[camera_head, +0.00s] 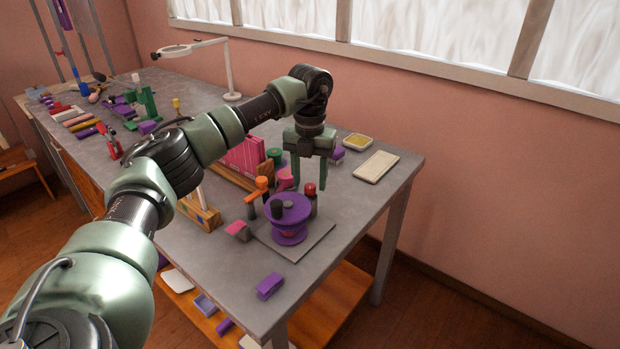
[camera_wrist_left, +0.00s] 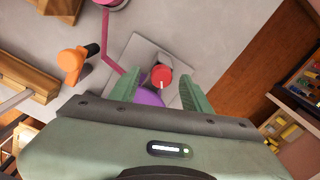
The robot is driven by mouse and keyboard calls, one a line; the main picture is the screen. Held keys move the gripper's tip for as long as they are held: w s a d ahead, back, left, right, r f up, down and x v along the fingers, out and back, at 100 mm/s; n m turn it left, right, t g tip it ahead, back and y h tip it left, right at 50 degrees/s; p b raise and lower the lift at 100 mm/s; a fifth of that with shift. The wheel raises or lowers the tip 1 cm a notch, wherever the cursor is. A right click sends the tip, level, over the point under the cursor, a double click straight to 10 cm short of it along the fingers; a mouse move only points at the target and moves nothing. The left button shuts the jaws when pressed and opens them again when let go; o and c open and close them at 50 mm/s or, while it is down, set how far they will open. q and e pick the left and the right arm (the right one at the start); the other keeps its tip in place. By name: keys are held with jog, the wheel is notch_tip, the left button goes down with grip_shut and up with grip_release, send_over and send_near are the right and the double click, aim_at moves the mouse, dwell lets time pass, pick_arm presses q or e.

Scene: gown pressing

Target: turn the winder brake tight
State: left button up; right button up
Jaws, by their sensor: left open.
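The winder (camera_head: 290,212) is a purple spool-like body on a square grey plate (camera_head: 315,228) near the table's front right corner. A red round knob (camera_head: 310,188) on a dark post stands at its far side; it appears to be the winder brake. The red knob (camera_wrist_left: 161,77) also shows in the left wrist view, with part of the purple winder (camera_wrist_left: 150,97) below it. My left gripper (camera_head: 309,185) points down over the knob. Its two fingers are apart, one on each side of the knob, with visible gaps in the wrist view. My right gripper is not in view.
An orange-topped clamp (camera_head: 262,184) stands left of the winder, near a pink-threaded wooden frame (camera_head: 243,156). A purple block (camera_head: 270,286) lies near the front edge. A pale tray (camera_head: 376,166) lies behind. Bare tabletop lies right of the winder.

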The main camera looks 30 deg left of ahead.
pick_arm(q)
jog(key=shift+f, duration=0.6)
jog(key=shift+s+d+r, duration=0.1)
jog(key=shift+d, duration=0.05)
grip_shut()
